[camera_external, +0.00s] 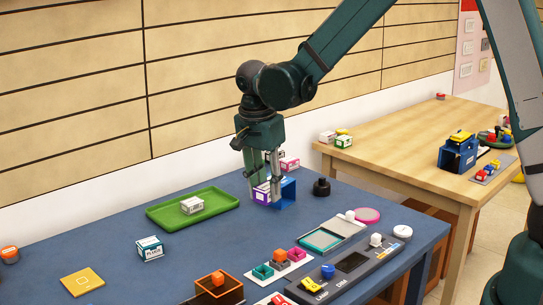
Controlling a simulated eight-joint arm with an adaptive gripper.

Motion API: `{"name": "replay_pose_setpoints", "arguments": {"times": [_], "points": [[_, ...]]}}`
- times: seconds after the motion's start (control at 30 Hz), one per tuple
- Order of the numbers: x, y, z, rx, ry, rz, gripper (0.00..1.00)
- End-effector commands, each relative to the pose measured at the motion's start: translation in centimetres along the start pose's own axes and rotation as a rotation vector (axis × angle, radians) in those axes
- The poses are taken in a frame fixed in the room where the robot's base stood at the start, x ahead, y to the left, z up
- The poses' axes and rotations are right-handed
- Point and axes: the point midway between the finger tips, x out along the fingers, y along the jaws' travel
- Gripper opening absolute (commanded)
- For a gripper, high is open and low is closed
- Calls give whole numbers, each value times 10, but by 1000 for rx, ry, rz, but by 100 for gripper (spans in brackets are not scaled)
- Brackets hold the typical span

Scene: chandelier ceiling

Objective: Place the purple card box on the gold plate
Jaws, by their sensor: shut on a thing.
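The purple card box (262,193), white and purple, is between the fingers of my gripper (268,198), which is shut on it. The box is close beside an open blue holder (288,194); I cannot tell whether it touches the holder or the table. The gold plate (82,281) is a flat yellow square at the front left of the blue table, empty and well apart from my gripper.
A green tray (161,214) with a white box (192,205) lies left of my gripper. A blue and white box (150,248) stands between the tray and the gold plate. A black knob-shaped object (321,187) stands at right. Coloured cups and an orange open box (218,290) are in front.

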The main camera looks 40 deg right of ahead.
Motion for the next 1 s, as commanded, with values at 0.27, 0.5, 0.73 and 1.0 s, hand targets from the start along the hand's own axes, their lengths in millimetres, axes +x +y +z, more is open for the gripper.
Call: {"name": "replay_pose_setpoints", "arguments": {"times": [0.27,0.5,0.73,1.0], "points": [[-8,-33,39,-68,0,-11,14],[-22,-77,103,-173,-1,-27,14],[-35,-114,177,-283,-1,-43,14],[-51,-146,270,-410,-1,-62,14]]}}
